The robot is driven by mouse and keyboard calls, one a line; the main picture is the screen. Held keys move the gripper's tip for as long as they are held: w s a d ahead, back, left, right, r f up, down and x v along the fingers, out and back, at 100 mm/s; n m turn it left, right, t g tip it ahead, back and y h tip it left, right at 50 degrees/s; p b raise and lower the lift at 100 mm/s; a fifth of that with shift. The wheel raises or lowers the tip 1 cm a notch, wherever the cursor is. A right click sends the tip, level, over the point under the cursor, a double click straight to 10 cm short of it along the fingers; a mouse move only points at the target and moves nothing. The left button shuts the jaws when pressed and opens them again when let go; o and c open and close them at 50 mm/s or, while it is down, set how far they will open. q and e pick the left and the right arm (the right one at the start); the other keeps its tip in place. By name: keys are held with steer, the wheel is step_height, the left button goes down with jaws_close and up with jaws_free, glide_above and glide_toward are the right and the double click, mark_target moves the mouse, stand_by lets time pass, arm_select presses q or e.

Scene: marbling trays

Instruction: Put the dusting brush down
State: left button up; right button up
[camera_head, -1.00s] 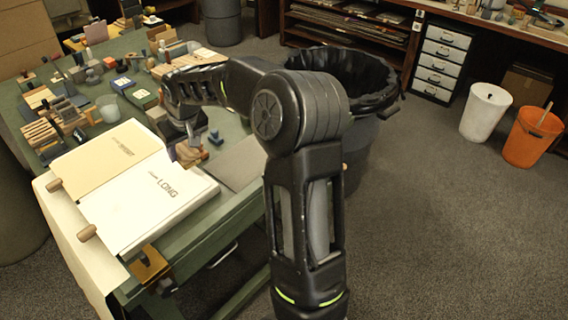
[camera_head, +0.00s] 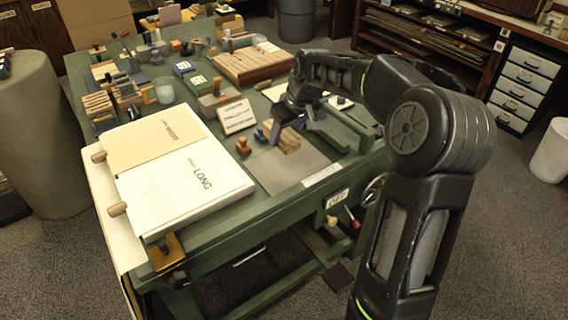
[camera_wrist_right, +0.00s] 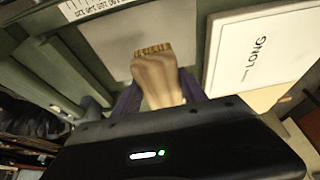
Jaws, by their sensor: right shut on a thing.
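The dusting brush (camera_head: 289,144) has a pale wooden body and shows just under my right gripper (camera_head: 286,128) in the head view. In the right wrist view the brush (camera_wrist_right: 156,80) sits between the dark fingers, its short tan bristles pointing away from the palm. My right gripper is shut on it. The brush is over the far part of a grey mat (camera_head: 292,172) on the green table (camera_head: 225,215). I cannot tell whether its bristles touch the mat. My left gripper is not in view.
A small reddish-brown knobbed piece (camera_head: 243,147) and a small card with lettering (camera_head: 236,116) are close by. Several blocks and tools crowd the back. The mat's near part is clear.

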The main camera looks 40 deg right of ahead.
step_height(320, 180, down, 4)
steer(key=shift+f, duration=0.1)
step_height(320, 180, down, 5)
steer(key=shift+r, duration=0.1)
stand_by(0.5)
steer(key=shift+f, duration=0.2)
steer(key=o, duration=1.2)
steer(key=shift+r, duration=0.1)
